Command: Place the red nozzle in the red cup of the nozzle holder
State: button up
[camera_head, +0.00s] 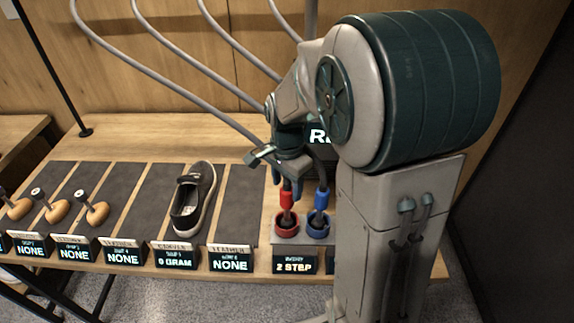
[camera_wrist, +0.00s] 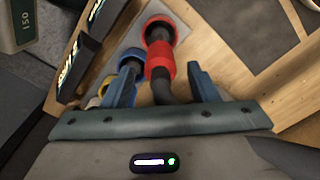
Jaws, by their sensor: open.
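The red nozzle (camera_head: 286,200) stands in the red cup (camera_head: 287,230) of the nozzle holder, its tip down inside the rim. In the wrist view the red nozzle (camera_wrist: 160,66) lines up with the red cup (camera_wrist: 153,24), and its dark hose runs back between my fingers. My gripper (camera_head: 287,182) is just above the nozzle. In the wrist view my gripper (camera_wrist: 164,78) is open, with one blue finger on each side of the nozzle and hose and gaps visible. The nozzle's tip is hidden inside the cup.
A blue nozzle (camera_head: 321,198) stands in a blue cup (camera_head: 318,230) close to the right. A black sneaker (camera_head: 194,196) sits on a dark mat at left, with several brushes (camera_head: 97,212) farther left. Grey hoses arch overhead. Label blocks (camera_head: 231,260) line the table's front edge.

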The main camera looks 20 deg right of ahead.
notch_tip(320, 180, up, 7)
jog(key=shift+r, duration=0.15)
jog(key=shift+s+r, duration=0.15)
jog(key=shift+r, duration=0.1)
jog(key=s+n+t, duration=0.3)
jog(key=s+n, duration=0.9)
jog(key=s, duration=0.2)
jog(key=shift+r+n, duration=0.15)
jog(key=shift+n, duration=0.25)
